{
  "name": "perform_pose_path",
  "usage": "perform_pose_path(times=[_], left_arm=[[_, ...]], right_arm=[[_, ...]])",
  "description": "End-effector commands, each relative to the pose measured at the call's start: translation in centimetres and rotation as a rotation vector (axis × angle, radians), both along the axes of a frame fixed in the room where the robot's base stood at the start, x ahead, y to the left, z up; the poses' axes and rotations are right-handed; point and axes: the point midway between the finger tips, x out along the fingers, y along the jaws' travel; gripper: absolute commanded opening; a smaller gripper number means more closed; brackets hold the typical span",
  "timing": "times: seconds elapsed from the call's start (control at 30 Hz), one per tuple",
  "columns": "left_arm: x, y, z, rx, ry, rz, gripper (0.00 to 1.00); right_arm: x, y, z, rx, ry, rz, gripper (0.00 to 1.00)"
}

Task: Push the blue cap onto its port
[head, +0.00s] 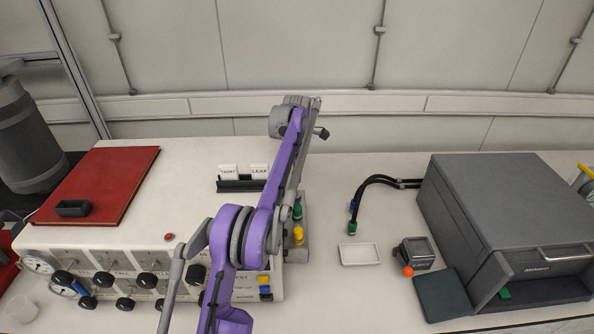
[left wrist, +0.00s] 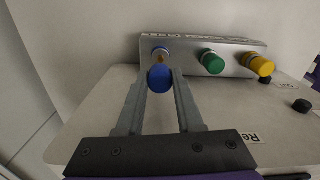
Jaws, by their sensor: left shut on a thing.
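In the left wrist view my left gripper (left wrist: 160,80) is shut on the blue cap (left wrist: 160,79), gripped between the fingertips. Just beyond the cap is a brass port with a blue ring (left wrist: 160,51) on a silver manifold block (left wrist: 185,54). The cap overlaps the port's near end in this view; I cannot tell whether they touch. A green cap (left wrist: 213,62) and a yellow cap (left wrist: 259,66) sit on the block to the right. In the head view the green cap (head: 298,211) and yellow cap (head: 299,235) show beside my purple left arm, which hides the blue cap.
A black holder (head: 228,186) with two label cards stands behind the arm. A white tray (head: 360,254), a small grey device (head: 415,253) and black hoses (head: 372,182) lie to the right, before a large grey box (head: 510,200). A red pad (head: 100,185) lies left.

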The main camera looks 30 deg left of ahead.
Motion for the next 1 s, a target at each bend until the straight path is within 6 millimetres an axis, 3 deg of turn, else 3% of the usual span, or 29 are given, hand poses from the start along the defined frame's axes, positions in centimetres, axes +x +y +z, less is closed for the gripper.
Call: perform_pose_path(times=[0.5,1.0], left_arm=[[-0.1,0.0,-4.7,0.0,0.002,0.0,0.0],[0.0,0.0,-4.9,0.0,0.0,0.0,0.0]], right_arm=[[-1.5,0.0,-3.0,0.0,0.029,0.0,0.43],[-1.5,0.0,-3.0,0.0,0.029,0.0,0.43]])
